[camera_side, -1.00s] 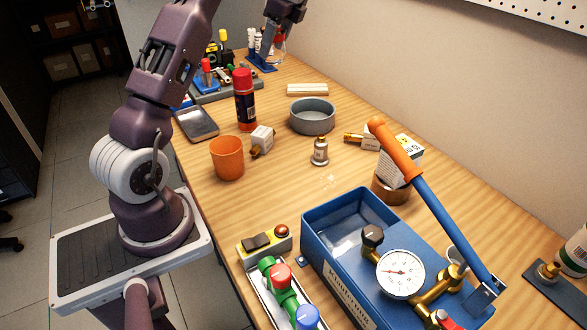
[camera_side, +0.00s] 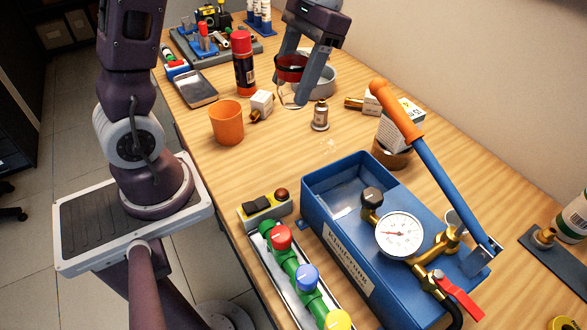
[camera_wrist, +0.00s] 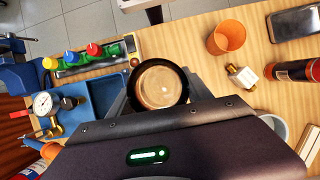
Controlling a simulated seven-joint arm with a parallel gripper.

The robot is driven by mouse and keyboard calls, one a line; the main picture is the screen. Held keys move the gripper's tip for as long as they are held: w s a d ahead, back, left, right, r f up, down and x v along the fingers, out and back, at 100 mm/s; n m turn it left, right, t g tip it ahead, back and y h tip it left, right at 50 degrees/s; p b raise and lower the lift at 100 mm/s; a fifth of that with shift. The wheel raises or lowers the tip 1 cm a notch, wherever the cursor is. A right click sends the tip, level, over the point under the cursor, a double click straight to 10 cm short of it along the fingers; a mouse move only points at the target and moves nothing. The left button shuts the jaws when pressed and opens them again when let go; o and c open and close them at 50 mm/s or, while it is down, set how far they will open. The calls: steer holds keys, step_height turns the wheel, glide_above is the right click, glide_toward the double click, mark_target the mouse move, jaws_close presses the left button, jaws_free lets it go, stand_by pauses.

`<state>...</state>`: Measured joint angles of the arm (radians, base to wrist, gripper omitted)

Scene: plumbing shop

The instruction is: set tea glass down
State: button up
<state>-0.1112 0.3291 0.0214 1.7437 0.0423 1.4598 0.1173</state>
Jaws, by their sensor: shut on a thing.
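The tea glass (camera_side: 291,94) is clear with a dark red band near its rim. My gripper (camera_side: 303,82) is shut on it, with a finger on either side, and holds it upright. In the side view it is in front of the grey round dish, left of the small brass-and-white fitting (camera_side: 320,115). In the wrist view the glass (camera_wrist: 158,86) shows from above as a dark ring with a pale wood-coloured inside, between my fingers. I cannot tell whether its base touches the table.
An orange cup (camera_side: 227,122), a white box-like fitting (camera_side: 262,103) and a red-capped can (camera_side: 243,64) stand to the left. The grey dish (camera_side: 322,82) is behind. A blue test pump (camera_side: 345,235) with a raised handle stands in front. Bare wood (camera_side: 270,155) lies between.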

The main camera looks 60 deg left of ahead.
step_height(320, 180, down, 18)
steer(key=shift+f, duration=0.1)
steer(key=o, duration=1.4)
